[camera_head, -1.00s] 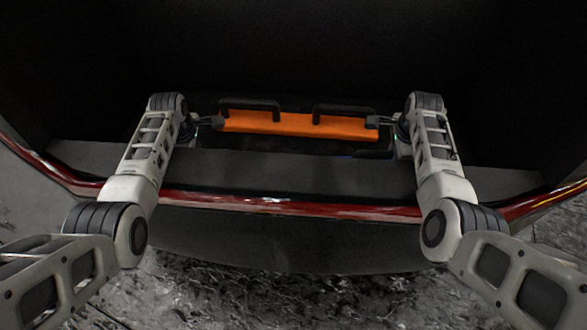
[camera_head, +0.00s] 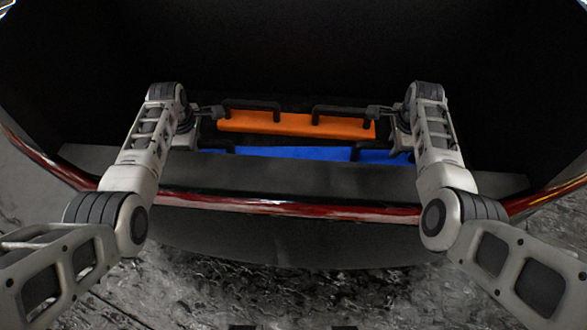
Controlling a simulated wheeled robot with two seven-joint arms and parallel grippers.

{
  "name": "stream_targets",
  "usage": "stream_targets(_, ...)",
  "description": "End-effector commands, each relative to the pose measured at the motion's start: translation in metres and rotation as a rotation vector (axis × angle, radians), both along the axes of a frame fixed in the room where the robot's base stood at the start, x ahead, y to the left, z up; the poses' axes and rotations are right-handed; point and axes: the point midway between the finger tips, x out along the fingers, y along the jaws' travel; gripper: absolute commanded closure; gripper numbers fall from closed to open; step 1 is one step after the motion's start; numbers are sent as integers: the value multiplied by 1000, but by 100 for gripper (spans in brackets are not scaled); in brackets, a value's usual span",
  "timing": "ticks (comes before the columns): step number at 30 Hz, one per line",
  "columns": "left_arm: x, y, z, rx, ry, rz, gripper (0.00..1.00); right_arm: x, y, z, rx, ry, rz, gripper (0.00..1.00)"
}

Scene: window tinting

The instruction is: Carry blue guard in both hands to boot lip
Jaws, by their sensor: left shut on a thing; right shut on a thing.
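The blue guard (camera_head: 290,153) lies low in the boot behind the lip, partly hidden by the lip and the orange guard. Its black handles show at its left and right. An orange guard (camera_head: 296,125) with two black handles is above and behind it. My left gripper (camera_head: 217,112) is shut at the outer side of the orange guard's left handle. My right gripper (camera_head: 374,112) is shut at the outer side of its right handle. The fingertips are small and dark. The boot lip (camera_head: 290,180) is a wide grey ledge in front of both guards.
The red body edge (camera_head: 285,204) and dark bumper (camera_head: 280,238) run along the front of the boot. Dark boot walls close in behind and at both sides. My forearms reach over the lip at left and right. Rough grey ground shows below.

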Motion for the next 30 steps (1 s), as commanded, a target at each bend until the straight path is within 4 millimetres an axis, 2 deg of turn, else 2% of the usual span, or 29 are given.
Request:
stream_targets(14, 2, -1, 9, -2, -5, -1, 100, 2, 0, 9, 0, -6, 0, 100)
stream_targets(30, 3, -1, 74, -2, -7, 0, 100, 3, 1, 74, 0, -7, 1, 100)
